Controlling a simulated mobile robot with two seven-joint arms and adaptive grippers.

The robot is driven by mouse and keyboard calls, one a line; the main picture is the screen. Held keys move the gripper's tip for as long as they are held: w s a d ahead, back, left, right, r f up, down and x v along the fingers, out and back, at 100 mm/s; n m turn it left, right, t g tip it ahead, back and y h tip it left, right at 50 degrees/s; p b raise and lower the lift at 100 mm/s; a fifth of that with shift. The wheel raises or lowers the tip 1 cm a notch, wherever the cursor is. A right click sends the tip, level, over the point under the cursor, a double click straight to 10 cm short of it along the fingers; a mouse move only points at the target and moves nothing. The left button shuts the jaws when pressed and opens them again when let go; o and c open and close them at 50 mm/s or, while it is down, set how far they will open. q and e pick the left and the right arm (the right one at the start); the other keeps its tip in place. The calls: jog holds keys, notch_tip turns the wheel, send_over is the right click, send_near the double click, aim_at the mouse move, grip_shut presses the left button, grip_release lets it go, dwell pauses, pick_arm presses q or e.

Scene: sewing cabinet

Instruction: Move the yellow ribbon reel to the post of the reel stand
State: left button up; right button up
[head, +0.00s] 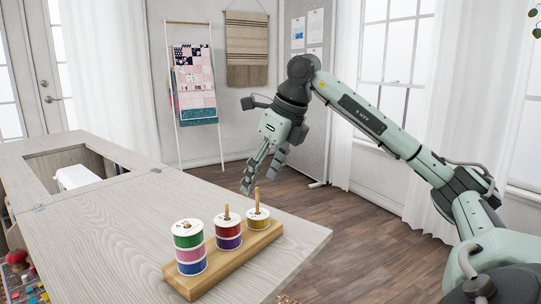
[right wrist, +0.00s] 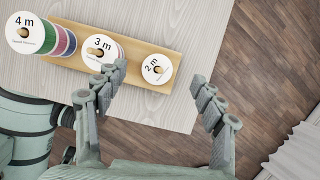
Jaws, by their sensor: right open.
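The yellow ribbon reel (head: 258,219) is on the right-hand post of the wooden reel stand (head: 228,262), the only reel there. In the right wrist view its white top face (right wrist: 157,69) reads "2 m", with the post through its hole. The middle post carries a red reel (head: 228,228) over a purple one (head: 229,243). The left post carries a green reel (head: 187,240), a pink one and a blue one. My right gripper (head: 264,174) is open and empty, above and beyond the yellow reel, touching nothing. My left gripper is not in view.
The stand rests near the corner of a pale wooden cabinet top (head: 110,225), and the floor drops away beyond its edge. An open well (head: 70,165) lies at the far left of the cabinet. The top left of the stand is clear.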

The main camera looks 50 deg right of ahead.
jog(key=v, duration=1)
jog(key=shift+r, duration=0.35)
jog(key=shift+s, duration=0.15)
